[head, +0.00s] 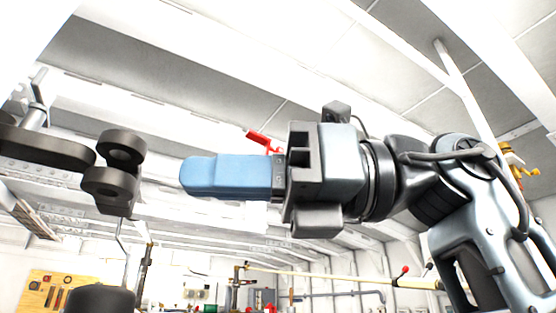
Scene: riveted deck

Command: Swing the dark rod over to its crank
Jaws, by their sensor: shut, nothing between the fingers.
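I cannot tell which of these dark parts is the rod and which the crank. My gripper (184,175) is shut, its blue fingers together and empty, pointing left at the fork. A gap shows between the fingertips and the lugs; its depth is unclear.
A grey metal pin (37,103) stands above the bar at the left. A dark rounded block (101,300) is at the bottom left. A yellow tool board (50,292) hangs far behind. White beams (250,40) cross overhead.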

